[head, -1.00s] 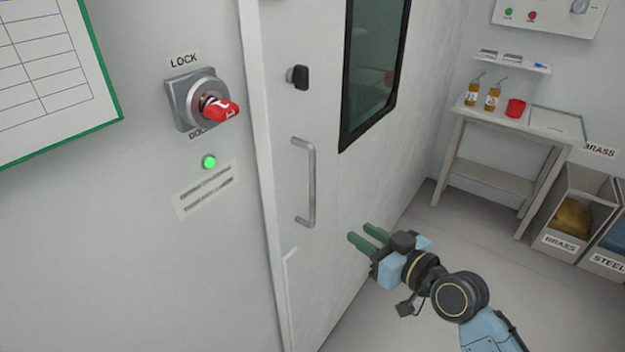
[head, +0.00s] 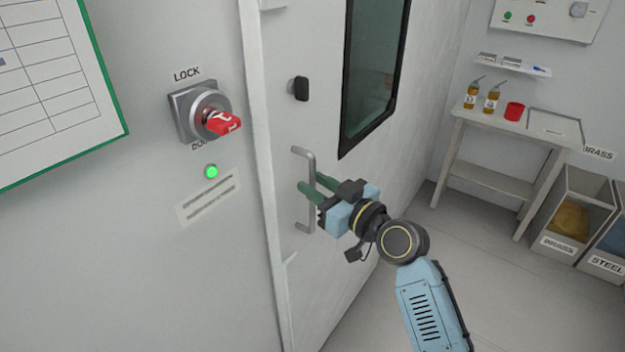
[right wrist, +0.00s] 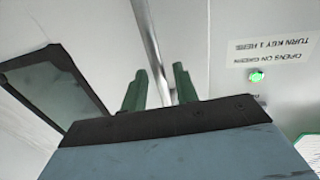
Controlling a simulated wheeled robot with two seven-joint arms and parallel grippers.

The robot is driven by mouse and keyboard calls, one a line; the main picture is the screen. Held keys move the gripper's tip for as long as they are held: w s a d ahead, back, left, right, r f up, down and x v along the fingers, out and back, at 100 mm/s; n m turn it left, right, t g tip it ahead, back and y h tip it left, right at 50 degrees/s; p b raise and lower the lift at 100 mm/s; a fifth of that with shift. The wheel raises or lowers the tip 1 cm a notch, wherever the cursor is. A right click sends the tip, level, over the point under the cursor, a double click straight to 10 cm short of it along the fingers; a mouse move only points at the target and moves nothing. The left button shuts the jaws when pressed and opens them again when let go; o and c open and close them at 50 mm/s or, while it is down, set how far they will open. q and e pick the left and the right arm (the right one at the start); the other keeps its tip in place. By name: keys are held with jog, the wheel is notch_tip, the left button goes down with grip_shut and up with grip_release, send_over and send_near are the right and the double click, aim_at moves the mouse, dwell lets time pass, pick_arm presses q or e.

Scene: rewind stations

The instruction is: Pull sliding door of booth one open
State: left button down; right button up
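The white sliding door (head: 318,122) has a dark-framed window (head: 377,75) and a grey vertical bar handle (head: 312,166). No gap shows at its edge. My right gripper (head: 311,182) is at the handle, its green fingers spread to either side of the bar. In the right wrist view the handle (right wrist: 148,35) runs down between the two fingertips (right wrist: 160,82), with space visible beside it. Whether a finger touches the bar cannot be told. My left gripper is not in view.
A lock with a red key (head: 222,122) and a lit green lamp (head: 211,172) are on the wall left of the door. A small black knob (head: 299,88) sits above the handle. A table (head: 510,122) and labelled bins (head: 567,212) stand at right; the floor before them is clear.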

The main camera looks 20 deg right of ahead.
jog(key=shift+w+a, duration=0.35)
jog(key=shift+w, duration=0.3)
grip_shut()
